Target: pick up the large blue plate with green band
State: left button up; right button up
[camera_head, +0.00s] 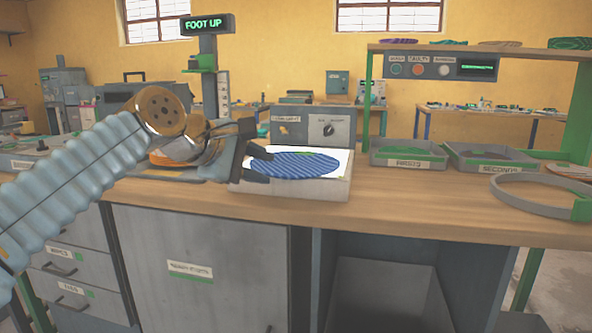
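The large blue plate (300,165), with dark wavy stripes, lies flat on a white-topped block (300,189) on the workbench. A small bit of green shows near its far edge; a full green band cannot be made out. My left gripper (259,166) is at the plate's left edge, with its two dark fingers apart. The edge appears to lie between or just beside the fingers; contact cannot be told. The gripper hides part of the plate's left side and the block's left end. My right gripper is not in view.
A grey control box with a knob (329,129) stands behind the plate. Two grey trays, one labelled "SECONDS" (497,168), and a grey ring (530,205) are to the right. A "FOOT UP" display (204,24) rises behind my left arm. The wooden bench front (420,215) is clear.

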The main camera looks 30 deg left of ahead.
pick_arm(q)
jog(key=x, duration=0.6)
jog(key=shift+w+a+f, duration=0.15)
jog(key=shift+w, duration=0.2)
grip_shut()
